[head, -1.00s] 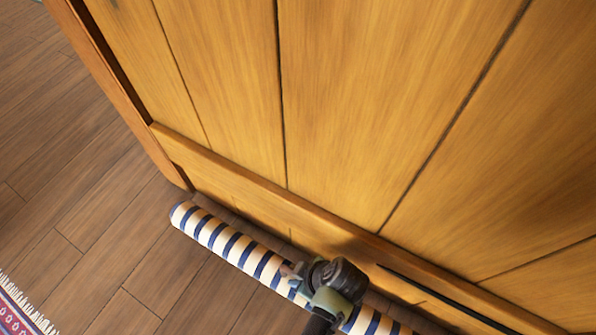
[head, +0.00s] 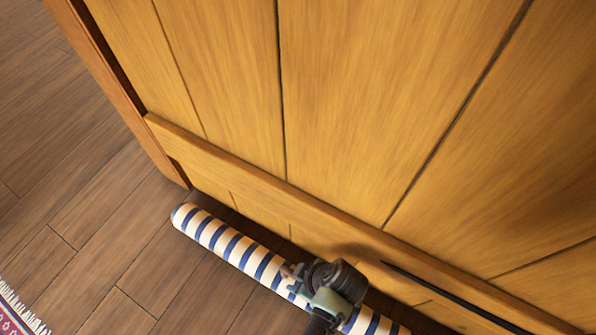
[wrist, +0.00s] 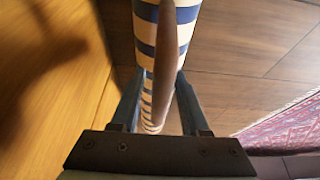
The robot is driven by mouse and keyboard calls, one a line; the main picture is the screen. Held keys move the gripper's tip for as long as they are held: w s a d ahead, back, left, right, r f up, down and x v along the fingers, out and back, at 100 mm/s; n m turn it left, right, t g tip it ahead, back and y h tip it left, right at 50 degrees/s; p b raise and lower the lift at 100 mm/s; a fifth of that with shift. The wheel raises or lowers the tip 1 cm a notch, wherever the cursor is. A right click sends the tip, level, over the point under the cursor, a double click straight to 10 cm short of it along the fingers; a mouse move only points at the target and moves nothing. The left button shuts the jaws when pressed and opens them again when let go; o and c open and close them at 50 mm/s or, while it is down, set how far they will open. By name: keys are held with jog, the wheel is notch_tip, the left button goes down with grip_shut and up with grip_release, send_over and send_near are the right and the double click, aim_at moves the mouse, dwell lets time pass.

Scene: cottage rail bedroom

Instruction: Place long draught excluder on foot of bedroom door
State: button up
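The long draught excluder (head: 232,247) is a cream roll with navy stripes. It lies along the foot of the wooden bedroom door (head: 350,120), roughly parallel to it, with a narrow strip of floor showing between them at its left end. Its right part runs under my gripper and out of the bottom of the head view. My gripper (wrist: 162,75) is over the roll. In the wrist view, a brown strap-like piece (wrist: 168,35) passes between the two dark fingers, with the striped roll (wrist: 146,22) behind. Whether the fingers press on anything is unclear.
A red patterned rug (head: 14,312) with white fringe lies at the lower left; it also shows at the right of the wrist view (wrist: 295,120). Bare wooden floor (head: 100,225) is clear between the rug and the roll.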

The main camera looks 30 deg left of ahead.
jog(key=p+v, duration=0.7)
jog(key=v, duration=0.4)
jog(key=shift+a+p, duration=0.1)
jog(key=shift+p, duration=0.2)
jog(key=shift+d+r+p, duration=0.3)
jog(key=shift+d+r, duration=0.05)
jog(key=shift+r, duration=0.15)
